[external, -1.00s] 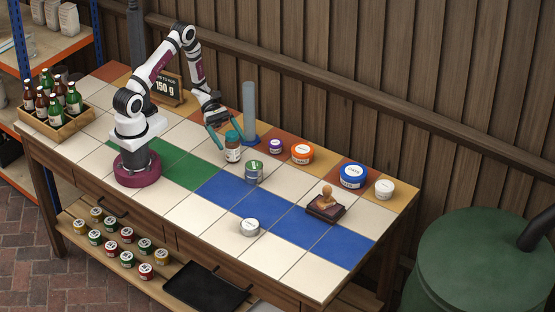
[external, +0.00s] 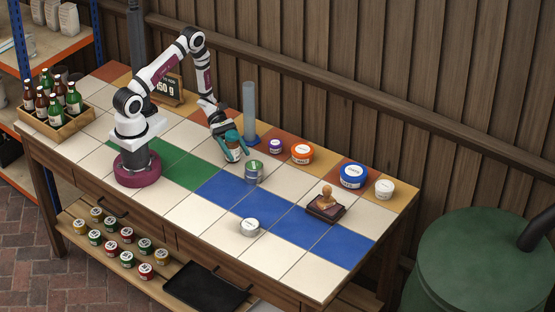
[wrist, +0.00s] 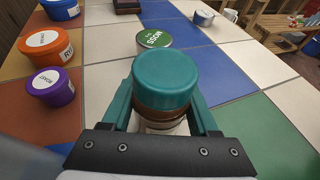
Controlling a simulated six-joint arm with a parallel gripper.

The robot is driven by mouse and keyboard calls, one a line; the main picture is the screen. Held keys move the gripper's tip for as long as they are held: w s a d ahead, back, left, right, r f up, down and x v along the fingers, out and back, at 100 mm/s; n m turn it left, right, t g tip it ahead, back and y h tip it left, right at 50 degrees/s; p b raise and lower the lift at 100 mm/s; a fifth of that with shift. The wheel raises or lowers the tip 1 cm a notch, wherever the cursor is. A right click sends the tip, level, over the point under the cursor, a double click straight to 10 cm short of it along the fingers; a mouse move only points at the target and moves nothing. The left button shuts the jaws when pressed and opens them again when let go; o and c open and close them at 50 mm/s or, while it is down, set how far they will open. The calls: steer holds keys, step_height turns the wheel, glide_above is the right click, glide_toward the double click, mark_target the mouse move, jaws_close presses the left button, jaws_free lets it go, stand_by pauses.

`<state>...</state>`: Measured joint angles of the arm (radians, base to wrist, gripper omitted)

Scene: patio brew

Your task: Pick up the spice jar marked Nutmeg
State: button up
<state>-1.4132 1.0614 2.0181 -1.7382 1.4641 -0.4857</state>
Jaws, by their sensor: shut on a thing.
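A brown spice jar with a teal lid (external: 233,143) is between the fingers of my gripper (external: 232,147), which is shut on it.
A green-topped tin (external: 254,171) stands close to the right. A grey post (external: 249,112) rises behind my gripper. Purple (external: 275,146), orange (external: 302,153) and blue (external: 353,175) tubs line the back. A stamp (external: 325,205) and a silver tin (external: 250,227) are farther right.

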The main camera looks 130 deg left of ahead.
jaws_close()
steer(key=shift+r, duration=0.15)
